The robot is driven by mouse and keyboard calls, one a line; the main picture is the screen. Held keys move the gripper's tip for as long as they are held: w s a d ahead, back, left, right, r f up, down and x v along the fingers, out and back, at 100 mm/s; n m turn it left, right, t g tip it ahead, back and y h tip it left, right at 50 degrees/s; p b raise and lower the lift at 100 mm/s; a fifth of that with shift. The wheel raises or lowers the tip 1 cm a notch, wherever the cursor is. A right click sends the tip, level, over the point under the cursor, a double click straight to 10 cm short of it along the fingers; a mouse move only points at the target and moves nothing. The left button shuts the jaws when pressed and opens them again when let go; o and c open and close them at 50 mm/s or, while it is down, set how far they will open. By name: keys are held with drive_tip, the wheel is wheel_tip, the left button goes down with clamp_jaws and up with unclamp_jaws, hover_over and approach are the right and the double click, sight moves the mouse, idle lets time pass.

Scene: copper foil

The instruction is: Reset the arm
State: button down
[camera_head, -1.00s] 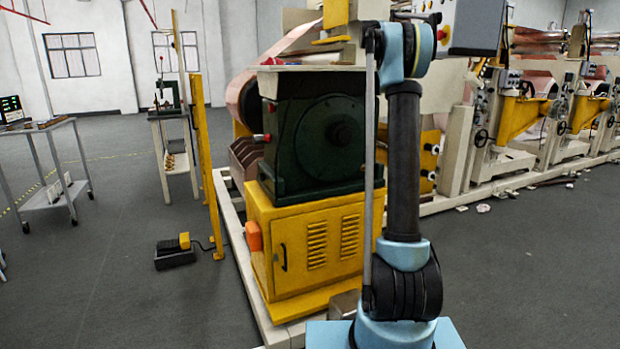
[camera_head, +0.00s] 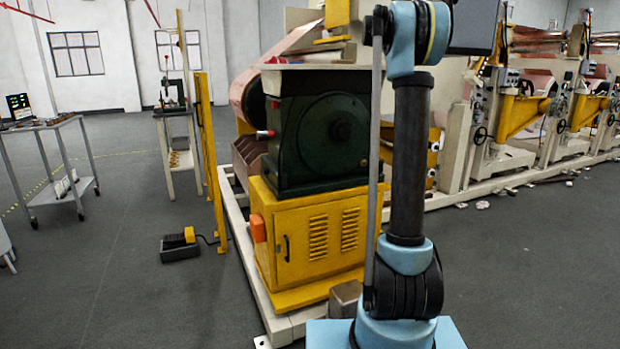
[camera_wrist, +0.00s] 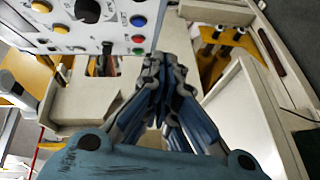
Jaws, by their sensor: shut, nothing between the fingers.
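My arm (camera_head: 407,160) stands upright in the right half of the head view, blue at its joints with a black link. Its upper end runs out of the top of the picture, and my gripper does not show there. In the wrist view my gripper (camera_wrist: 166,68) is shut and empty, its blue and grey fingers together. The fingertips appear close to the lower right of a pale control panel (camera_wrist: 70,40) with coloured buttons; I cannot tell the gap.
A yellow cabinet (camera_head: 310,240) under a dark green machine housing (camera_head: 325,140) stands behind my arm. A foot pedal (camera_head: 180,246) and a trolley (camera_head: 62,190) are at left. Rolling machinery (camera_head: 530,110) lines the right. Grey floor (camera_head: 130,290) is open at front left.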

drive_tip(key=s+a+f+m+g+y, duration=0.1)
drive_tip(key=s+f+m+g, duration=0.1)
drive_tip(key=s+f, duration=0.65)
drive_tip(key=s+a+f+m+g+y, duration=0.15)
drive_tip(key=s+f, duration=0.35)
drive_tip(key=s, duration=0.7)
drive_tip(key=s+a+f+m+g+y, duration=0.1)
drive_tip(key=s+a+f+m+g, duration=0.1)
drive_tip(key=s+f, duration=0.65)
drive_tip(key=s+a+f+m+g+y, duration=0.1)
drive_tip(key=s+a+f, duration=0.4)
drive_tip(key=s+f, duration=0.6)
drive_tip(key=s+a+f+g+y, duration=0.2)
drive_tip(key=s+a+f+y, duration=0.2)
drive_tip(key=s+f, duration=0.8)
drive_tip(key=s+a+f+m+g+y, duration=0.1)
drive_tip(key=s+a+f+g+y, duration=0.1)
drive_tip(key=s+a+f, duration=0.4)
drive_tip(key=s+f, duration=0.5)
drive_tip(key=s, duration=0.3)
drive_tip(key=shift+s+f+m, duration=0.2)
drive_tip(key=shift+s+m, duration=0.1)
drive_tip(key=shift+m, duration=0.05)
